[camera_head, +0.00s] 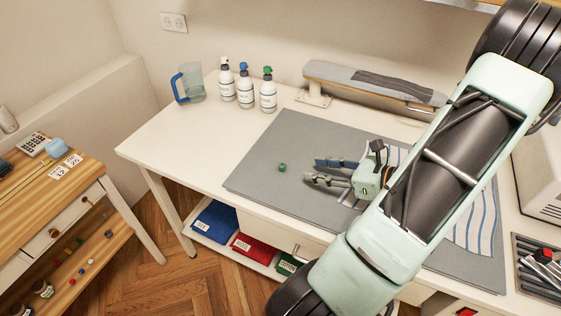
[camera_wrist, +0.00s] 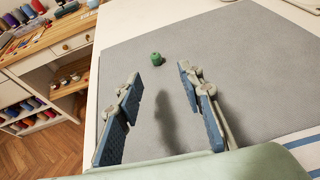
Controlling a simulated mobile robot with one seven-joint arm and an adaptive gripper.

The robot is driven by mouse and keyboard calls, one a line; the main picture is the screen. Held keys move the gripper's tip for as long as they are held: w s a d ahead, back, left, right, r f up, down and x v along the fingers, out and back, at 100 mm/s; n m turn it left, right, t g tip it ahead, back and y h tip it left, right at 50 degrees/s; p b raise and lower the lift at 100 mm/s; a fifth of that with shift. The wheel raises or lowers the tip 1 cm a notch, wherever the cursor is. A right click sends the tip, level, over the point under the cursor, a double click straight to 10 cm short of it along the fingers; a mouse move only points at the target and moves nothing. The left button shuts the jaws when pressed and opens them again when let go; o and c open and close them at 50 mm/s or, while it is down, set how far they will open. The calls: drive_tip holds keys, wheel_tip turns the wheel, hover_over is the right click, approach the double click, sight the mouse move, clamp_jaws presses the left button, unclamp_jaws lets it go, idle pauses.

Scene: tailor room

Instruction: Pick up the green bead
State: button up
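The green bead (camera_head: 282,168) lies on the grey mat (camera_head: 262,150) on the white table, near the mat's left side. In the wrist view the green bead (camera_wrist: 157,58) sits on the mat beyond my fingertips, roughly between their lines. My gripper (camera_head: 308,171) is just right of the bead in the head view, with its fingers pointing left towards it. In the wrist view my gripper (camera_wrist: 160,75) has its two blue-padded fingers wide apart with nothing between them. The bead is apart from both fingers.
Three pump bottles (camera_head: 246,88) and a blue-handled jug (camera_head: 190,82) stand at the back left. An ironing board (camera_head: 370,84) lies along the back. Striped cloth (camera_head: 474,222) lies at the right. The mat around the bead is clear.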

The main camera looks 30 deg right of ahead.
sight(285, 165)
drive_tip(key=x, duration=0.5)
drive_tip(key=shift+w+a, duration=0.1)
drive_tip(key=x, duration=0.4)
drive_tip(key=shift+a+p, duration=0.3)
drive_tip(key=shift+a, duration=0.15)
drive_tip(key=shift+w+a+f, duration=0.1)
drive_tip(key=shift+w+f, duration=0.1)
drive_tip(key=shift+w, duration=0.2)
drive_tip(key=c, duration=0.8)
